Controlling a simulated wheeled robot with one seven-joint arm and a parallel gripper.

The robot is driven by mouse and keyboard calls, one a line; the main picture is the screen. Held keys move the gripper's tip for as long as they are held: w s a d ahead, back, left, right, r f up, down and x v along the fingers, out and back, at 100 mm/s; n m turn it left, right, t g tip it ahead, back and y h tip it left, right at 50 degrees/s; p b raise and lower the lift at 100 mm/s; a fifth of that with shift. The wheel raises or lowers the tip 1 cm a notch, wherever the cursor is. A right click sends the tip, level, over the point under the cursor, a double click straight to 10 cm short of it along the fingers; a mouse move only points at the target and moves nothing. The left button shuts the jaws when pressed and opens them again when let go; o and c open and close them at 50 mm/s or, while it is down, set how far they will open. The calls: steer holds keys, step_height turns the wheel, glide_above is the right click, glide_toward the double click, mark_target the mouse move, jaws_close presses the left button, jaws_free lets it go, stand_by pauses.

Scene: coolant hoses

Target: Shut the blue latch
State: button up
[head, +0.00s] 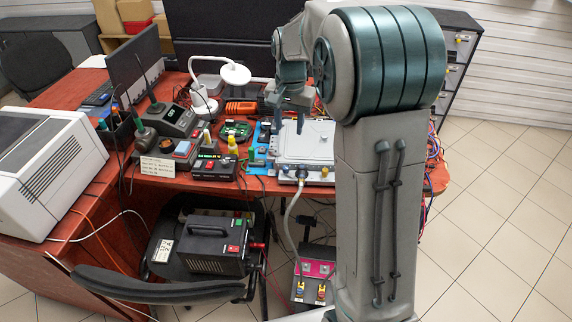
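A light grey unit (305,146) with a flat lid lies on the workbench, with fittings along its front edge. A grey hose (291,212) runs from its front down to a dark box with a pink panel (316,269) on the floor side. I cannot tell for sure which small part is the blue latch. My gripper (288,121) hangs above the back left part of the grey unit. Its two fingers look apart, with nothing seen between them.
Left of the unit stand a green circuit board (236,130), a black meter (214,167) and a white lamp (235,74). A black power box (212,245) sits on a chair in front. My arm hides the right part of the bench. Tiled floor is clear at right.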

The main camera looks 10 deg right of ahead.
steer(key=m, duration=0.1)
glide_above(286, 167)
step_height(286, 167, down, 6)
steer(key=shift+g, duration=0.3)
step_height(286, 167, down, 14)
steer(key=shift+a+r, duration=0.1)
steer(key=shift+r, duration=0.05)
jaws_close()
